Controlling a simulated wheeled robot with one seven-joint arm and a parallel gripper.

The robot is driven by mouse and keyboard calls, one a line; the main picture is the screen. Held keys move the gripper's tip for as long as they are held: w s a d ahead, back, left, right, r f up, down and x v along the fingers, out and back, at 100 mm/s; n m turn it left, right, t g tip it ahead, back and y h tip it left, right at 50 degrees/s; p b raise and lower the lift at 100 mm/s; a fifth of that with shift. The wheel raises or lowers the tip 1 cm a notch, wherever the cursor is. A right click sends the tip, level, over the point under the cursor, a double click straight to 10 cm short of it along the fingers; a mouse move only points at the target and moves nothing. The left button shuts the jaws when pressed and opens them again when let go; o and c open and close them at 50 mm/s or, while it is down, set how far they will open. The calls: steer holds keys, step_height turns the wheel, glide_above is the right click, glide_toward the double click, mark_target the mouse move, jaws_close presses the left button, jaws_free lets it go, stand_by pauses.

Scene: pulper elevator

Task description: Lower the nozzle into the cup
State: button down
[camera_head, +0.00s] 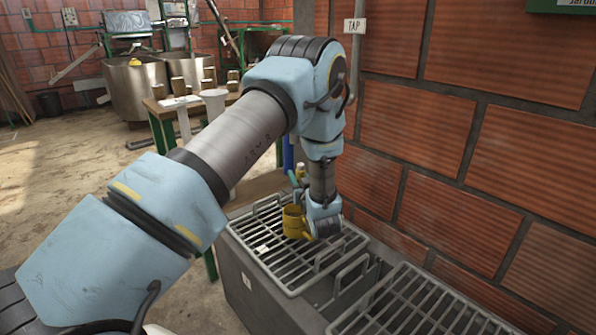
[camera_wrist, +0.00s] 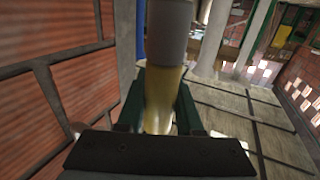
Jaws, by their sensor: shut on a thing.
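A yellow cup (camera_head: 293,222) with a handle appears upright on the metal grate (camera_head: 262,226), just left of my wrist. My gripper (camera_head: 297,183) shows as small green fingers behind and above the cup in the head view, partly hidden. In the wrist view my gripper (camera_wrist: 160,112) has its green fingers closed on either side of a yellow piece with a grey cylinder beyond it, which looks like the nozzle (camera_wrist: 164,82). A small pale tip by the fingers in the head view may be the same piece. Whether it lines up with the cup I cannot tell.
A second grate (camera_head: 420,305) lies at the front right, past a gap with metal bars. A wooden table (camera_head: 158,106) with several small containers stands behind.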

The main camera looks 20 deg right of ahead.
steer(key=shift+f, duration=0.75)
steer(key=w, duration=0.1)
steer(key=w+b, duration=0.1)
steer(key=shift+w+a, duration=0.3)
steer(key=shift+a, duration=0.05)
steer(key=shift+f, duration=0.1)
stand_by(0.3)
step_height(320, 180, down, 6)
steer(key=b, duration=0.5)
steer(key=shift+f, duration=0.15)
stand_by(0.6)
steer(key=shift+f+b, duration=1)
steer(key=shift+f, duration=0.35)
stand_by(1.0)
steer(key=shift+c, duration=2.4)
jaws_free()
